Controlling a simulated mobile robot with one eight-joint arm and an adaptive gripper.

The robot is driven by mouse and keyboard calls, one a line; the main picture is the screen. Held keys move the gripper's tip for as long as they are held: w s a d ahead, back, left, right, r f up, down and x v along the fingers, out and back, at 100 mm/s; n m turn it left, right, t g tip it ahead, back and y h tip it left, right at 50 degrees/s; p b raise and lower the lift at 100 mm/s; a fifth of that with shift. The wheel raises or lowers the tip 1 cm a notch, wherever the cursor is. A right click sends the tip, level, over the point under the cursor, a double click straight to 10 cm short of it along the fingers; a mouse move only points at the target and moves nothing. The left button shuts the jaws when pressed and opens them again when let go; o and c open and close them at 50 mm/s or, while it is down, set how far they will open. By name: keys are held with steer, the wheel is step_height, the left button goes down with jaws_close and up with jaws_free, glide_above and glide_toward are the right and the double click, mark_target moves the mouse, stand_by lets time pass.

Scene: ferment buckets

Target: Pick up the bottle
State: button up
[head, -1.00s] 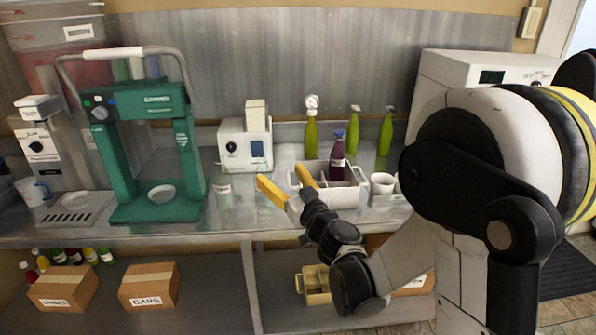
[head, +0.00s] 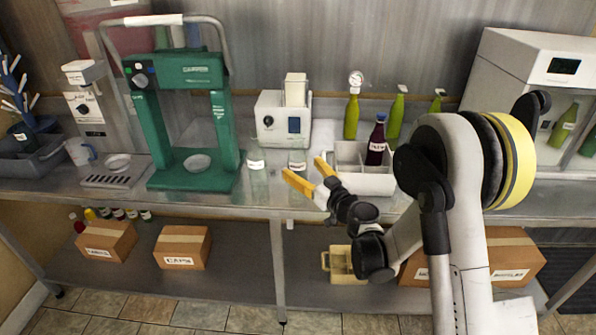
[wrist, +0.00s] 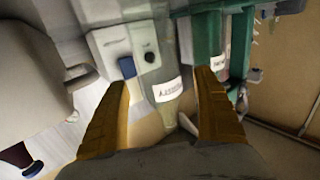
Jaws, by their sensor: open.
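My gripper (head: 302,167) is open and empty-looking, with two yellow fingers held over the front of the metal counter. In the wrist view the gripper (wrist: 162,80) faces a clear bottle (wrist: 168,90) with a white label, which shows between the fingers. I cannot tell how far it is from them. In the head view two clear labelled bottles, one at the left (head: 257,166) and one near the fingertips (head: 297,160), stand on the counter. A dark purple bottle (head: 376,145) stands upright in a white divided crate (head: 368,184), right of the gripper. Green bottles (head: 351,118) stand behind.
A green press (head: 228,130) and a white boxy device (head: 283,125) stand left of and behind the gripper. A large white machine (head: 515,75) is at the right. Cardboard boxes (head: 182,247) and a cream bin (head: 343,267) sit on the lower shelf.

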mark_target(303, 152)
steer(key=x, duration=0.3)
steer(key=shift+s, duration=0.1)
steer(key=c, duration=1.5)
steer(key=shift+o, duration=0.2)
steer(key=shift+r, duration=0.6)
steer(key=r+p, duration=0.1)
steer(key=r, duration=0.1)
steer(key=d+r+p, duration=0.1)
steer(key=shift+s+r, duration=0.2)
steer(key=shift+r, duration=0.2)
steer(key=s+d+r+p, duration=0.3)
steer(key=s+d+r, duration=0.2)
steer(key=d, duration=0.4)
steer(key=shift+d+r, duration=0.3)
steer(key=shift+r, duration=0.2)
